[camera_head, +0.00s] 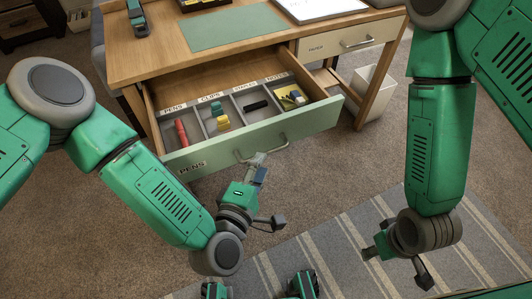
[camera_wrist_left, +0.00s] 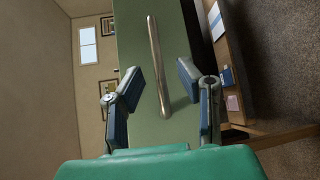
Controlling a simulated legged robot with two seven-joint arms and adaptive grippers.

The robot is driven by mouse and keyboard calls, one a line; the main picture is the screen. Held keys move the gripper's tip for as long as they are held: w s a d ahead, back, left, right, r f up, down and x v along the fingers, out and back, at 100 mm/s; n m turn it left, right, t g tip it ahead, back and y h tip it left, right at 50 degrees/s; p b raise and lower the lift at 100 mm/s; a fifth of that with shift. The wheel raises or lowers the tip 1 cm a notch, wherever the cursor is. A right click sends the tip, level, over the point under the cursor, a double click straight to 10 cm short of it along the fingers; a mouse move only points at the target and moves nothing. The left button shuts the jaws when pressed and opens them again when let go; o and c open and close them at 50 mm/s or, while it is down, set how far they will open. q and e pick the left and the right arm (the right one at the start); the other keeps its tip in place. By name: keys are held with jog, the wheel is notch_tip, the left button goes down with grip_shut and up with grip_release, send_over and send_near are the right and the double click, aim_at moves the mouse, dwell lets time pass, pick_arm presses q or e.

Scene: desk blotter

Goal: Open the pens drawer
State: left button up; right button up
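The green-fronted drawer (camera_head: 312,127) labelled PENS is pulled out from the desk. Its metal bar handle (camera_head: 279,147) is on the front and also shows in the left wrist view (camera_wrist_left: 154,60). My left gripper (camera_head: 259,165) is just in front of the handle. In the left wrist view its two fingers (camera_wrist_left: 159,85) are apart, with the handle's lower end seen between them and visible gaps on both sides. My right gripper (camera_head: 378,249) hangs over the rug, away from the drawer; its fingers are too small to judge.
The drawer has labelled compartments holding a red item (camera_head: 181,133), yellow items (camera_head: 222,122), a black item (camera_head: 256,106) and notes (camera_head: 290,97). A second drawer (camera_head: 345,40) at right is shut. A white bin (camera_head: 372,91) stands below. A striped rug (camera_head: 335,255) lies in front.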

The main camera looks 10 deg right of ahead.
pick_arm(q)
jog(key=f+v, duration=0.1)
jog(key=v, duration=0.6)
jog(key=shift+r, duration=0.45)
jog(key=shift+s, duration=0.1)
jog(key=s+a+f+m+g+y+p, duration=0.2)
jog(key=s+a+f+m+g, duration=0.3)
jog(key=a+f+m+g, duration=0.4)
jog(key=s+a+m+g+y+p, duration=0.1)
jog(key=s+a, duration=0.3)
jog(key=a, duration=0.5)
jog(key=s+a+m+g+y+p, duration=0.1)
jog(key=s+a+m+g+y, duration=0.2)
jog(key=a, duration=0.7)
jog(key=shift+s+r+m+g+y, duration=0.4)
jog(key=shift+s+r+m+y, duration=0.1)
jog(key=shift+m+y, duration=0.3)
